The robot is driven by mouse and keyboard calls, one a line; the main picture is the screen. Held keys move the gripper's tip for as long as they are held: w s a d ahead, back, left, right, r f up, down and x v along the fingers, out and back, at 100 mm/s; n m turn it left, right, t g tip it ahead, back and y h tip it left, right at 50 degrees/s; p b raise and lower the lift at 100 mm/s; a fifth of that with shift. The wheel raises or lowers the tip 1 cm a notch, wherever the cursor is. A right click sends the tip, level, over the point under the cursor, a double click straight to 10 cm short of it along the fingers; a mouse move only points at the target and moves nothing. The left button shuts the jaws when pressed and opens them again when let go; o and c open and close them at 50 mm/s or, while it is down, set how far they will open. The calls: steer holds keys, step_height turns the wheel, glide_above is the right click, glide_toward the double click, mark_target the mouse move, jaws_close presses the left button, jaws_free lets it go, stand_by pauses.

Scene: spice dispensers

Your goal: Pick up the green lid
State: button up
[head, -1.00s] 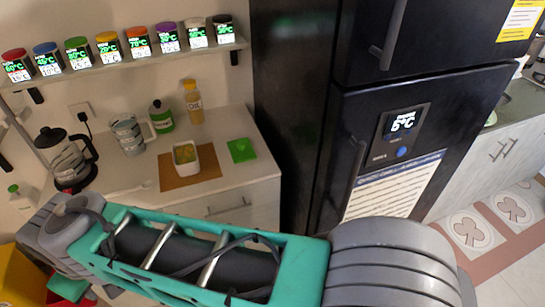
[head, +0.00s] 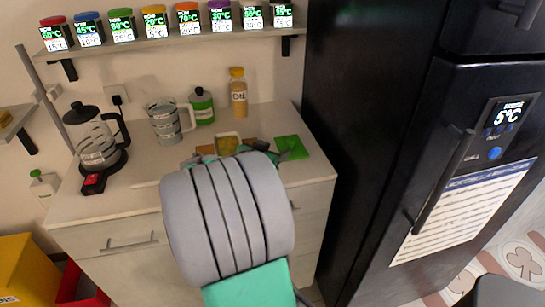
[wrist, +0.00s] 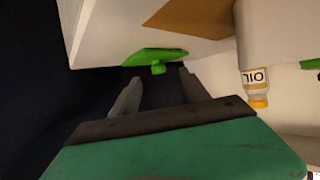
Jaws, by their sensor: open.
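The green lid (head: 291,147) is a flat square lying on the right end of the white counter, close to the fridge. In the wrist view the lid (wrist: 152,56) shows with a small round knob, just beyond my fingertips. My gripper (wrist: 157,83) is open, with nothing between its two fingers, and the lid's knob is in line with the gap. In the head view my gripper (head: 284,152) is largely hidden behind my arm and appears beside the lid. I cannot tell whether it touches the lid.
A container of yellow food (head: 228,143) stands left of the lid on a brown mat (wrist: 195,17). The black fridge (head: 372,120) borders the counter's right side.

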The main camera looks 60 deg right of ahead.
mark_target(290, 140)
steer(key=shift+m+g+h, duration=0.3)
steer(key=shift+h, duration=0.1)
steer(key=x, duration=0.3)
steer(key=r+x, duration=0.1)
steer(key=x, duration=0.2)
steer(key=p+x, duration=0.1)
steer(key=x, duration=0.2)
steer(key=shift+d+r, duration=0.1)
steer(key=shift+d, duration=0.25)
steer(key=shift+c, duration=0.3)
jaws_close()
